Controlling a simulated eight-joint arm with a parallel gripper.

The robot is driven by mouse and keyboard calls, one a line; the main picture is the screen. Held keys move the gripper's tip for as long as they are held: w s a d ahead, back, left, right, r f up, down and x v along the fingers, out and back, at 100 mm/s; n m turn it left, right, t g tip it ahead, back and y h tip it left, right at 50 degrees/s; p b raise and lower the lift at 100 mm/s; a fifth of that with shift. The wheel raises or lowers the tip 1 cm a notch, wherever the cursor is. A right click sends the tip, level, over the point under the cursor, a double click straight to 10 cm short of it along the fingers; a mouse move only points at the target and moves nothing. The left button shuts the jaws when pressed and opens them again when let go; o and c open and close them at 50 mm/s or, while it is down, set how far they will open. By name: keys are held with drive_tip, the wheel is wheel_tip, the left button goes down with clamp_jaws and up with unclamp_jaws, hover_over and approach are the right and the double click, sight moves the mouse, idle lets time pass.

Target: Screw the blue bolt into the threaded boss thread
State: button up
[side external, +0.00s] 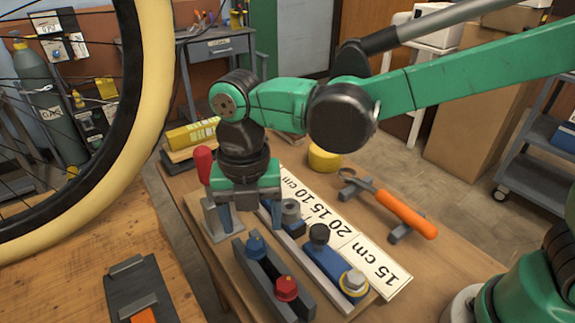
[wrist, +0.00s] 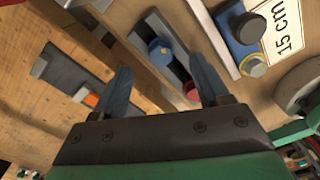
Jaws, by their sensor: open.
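The blue bolt (side external: 256,244) stands head up in a dark grey holder (side external: 268,268), beside a red bolt (side external: 287,288). In the wrist view the blue bolt (wrist: 160,52) appears between my fingertips, apart from both, and the red bolt (wrist: 191,92) is partly hidden by the right finger. My gripper (side external: 247,212) points down behind the holder, open and empty; its fingers (wrist: 159,78) are spread wide. A grey round part (side external: 291,208) right of my gripper may be the threaded boss; I cannot see its thread.
A blue block (side external: 323,268) with a black knob and a silver bolt lies right of the holder. A red-handled clamp (side external: 203,165) stands close left of my gripper. An orange-handled tool (side external: 405,214) rests at the right. A large wheel (side external: 150,120) fills the left.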

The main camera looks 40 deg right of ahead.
sight(254, 241)
drive_tip(key=shift+f, duration=2.05)
clamp_jaws()
